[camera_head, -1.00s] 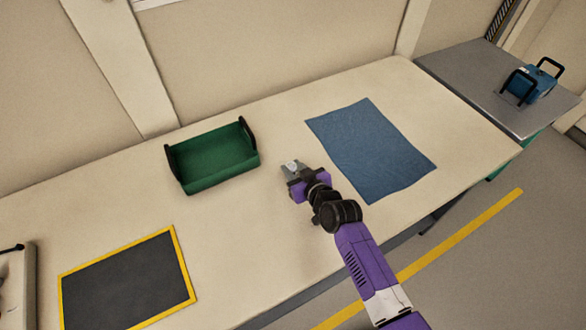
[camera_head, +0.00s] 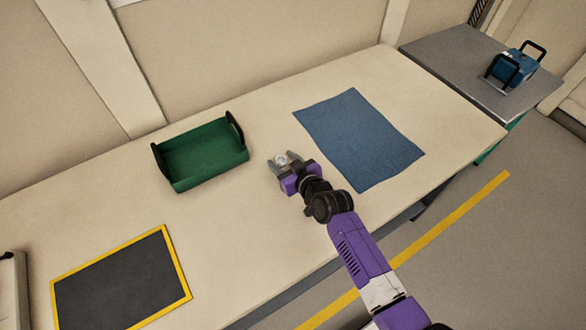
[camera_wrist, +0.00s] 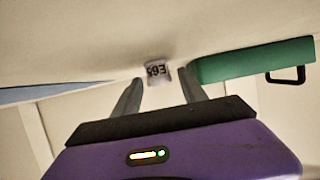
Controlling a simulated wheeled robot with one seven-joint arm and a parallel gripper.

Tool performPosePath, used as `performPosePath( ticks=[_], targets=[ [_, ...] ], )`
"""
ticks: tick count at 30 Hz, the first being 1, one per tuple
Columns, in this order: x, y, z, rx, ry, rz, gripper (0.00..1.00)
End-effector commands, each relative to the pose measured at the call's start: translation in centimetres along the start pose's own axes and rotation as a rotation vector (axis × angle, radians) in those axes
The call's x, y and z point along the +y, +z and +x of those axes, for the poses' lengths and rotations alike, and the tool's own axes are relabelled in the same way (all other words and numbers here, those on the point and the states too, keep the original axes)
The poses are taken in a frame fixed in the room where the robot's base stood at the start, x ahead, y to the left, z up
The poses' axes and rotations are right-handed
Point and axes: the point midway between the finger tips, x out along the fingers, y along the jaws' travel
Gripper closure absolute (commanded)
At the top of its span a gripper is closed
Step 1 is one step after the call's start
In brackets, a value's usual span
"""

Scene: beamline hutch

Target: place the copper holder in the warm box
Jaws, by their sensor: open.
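My gripper (camera_head: 281,161) is low over the cream table, to the right of the green box, with its fingers apart. A small pale piece with a dark printed label (camera_wrist: 157,71) shows between and just beyond the fingertips in the wrist view. It also shows as a small light spot between the fingers in the head view. I see no copper colour on it and cannot tell whether it is the copper holder. A green open box (camera_head: 205,155) with black end handles stands on the table. No marking shows whether it is the warm box.
A blue cloth (camera_head: 358,135) lies right of my gripper. A dark mat with a yellow border (camera_head: 122,285) lies at front left. A blue case with black handles (camera_head: 515,68) stands on a grey side table (camera_head: 440,60). The table between box, mat and gripper is clear.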

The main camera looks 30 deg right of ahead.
Motion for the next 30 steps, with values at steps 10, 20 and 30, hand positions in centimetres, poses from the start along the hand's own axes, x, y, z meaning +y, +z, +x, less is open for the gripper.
performPosePath(
  ticks=[10, 20, 30],
  targets=[
    [0.0, 0.4, -6.4, -0.003, 0.001, 0.000, 0.50],
    [0.0, 0.2, -11.1, -0.002, 0.000, 0.000, 0.50],
    [0.0, 0.1, -11.8, -0.002, 0.000, 0.000, 0.50]
  ],
)
